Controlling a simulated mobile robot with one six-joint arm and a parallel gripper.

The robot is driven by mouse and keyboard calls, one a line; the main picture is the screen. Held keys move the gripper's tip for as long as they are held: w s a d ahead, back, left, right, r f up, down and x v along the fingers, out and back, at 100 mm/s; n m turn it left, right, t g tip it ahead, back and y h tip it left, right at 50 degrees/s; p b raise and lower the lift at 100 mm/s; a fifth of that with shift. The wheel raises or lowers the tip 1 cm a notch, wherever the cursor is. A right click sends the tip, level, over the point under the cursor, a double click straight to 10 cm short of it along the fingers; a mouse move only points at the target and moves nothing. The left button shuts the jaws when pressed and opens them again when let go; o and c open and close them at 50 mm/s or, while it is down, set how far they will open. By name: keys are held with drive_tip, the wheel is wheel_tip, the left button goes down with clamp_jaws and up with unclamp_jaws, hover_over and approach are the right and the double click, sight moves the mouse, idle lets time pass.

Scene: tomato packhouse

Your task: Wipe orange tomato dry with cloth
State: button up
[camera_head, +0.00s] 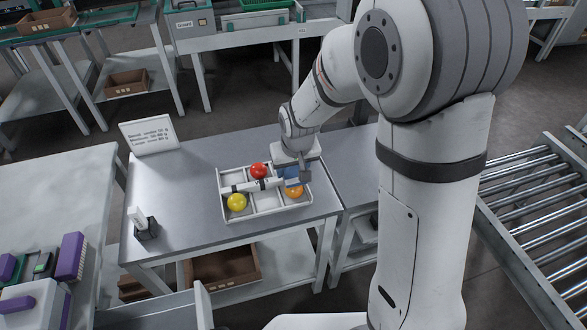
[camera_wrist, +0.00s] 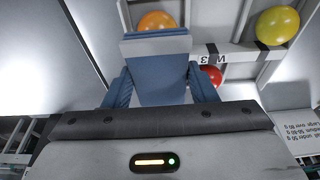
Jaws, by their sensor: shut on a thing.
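The orange tomato (camera_head: 295,191) sits in the front right compartment of a white divided tray (camera_head: 268,213). In the wrist view the orange tomato (camera_wrist: 157,20) shows just beyond the cloth, its near side hidden. The blue cloth (camera_wrist: 160,78) is a folded pad between my fingers; a bit of the cloth (camera_head: 291,173) also shows in the head view. My gripper (camera_head: 300,177) points down over the tray's right side, shut on the cloth, close to the orange tomato. I cannot tell whether the cloth touches it.
A red tomato (camera_head: 259,171) and a yellow tomato (camera_head: 237,202) sit in other compartments. A sign (camera_head: 149,135) stands at the back left of the grey table (camera_head: 185,180), and a small dark holder (camera_head: 146,229) at the front left.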

drive_tip(key=shift+r+p, duration=1.2)
drive_tip(key=shift+r, duration=0.9)
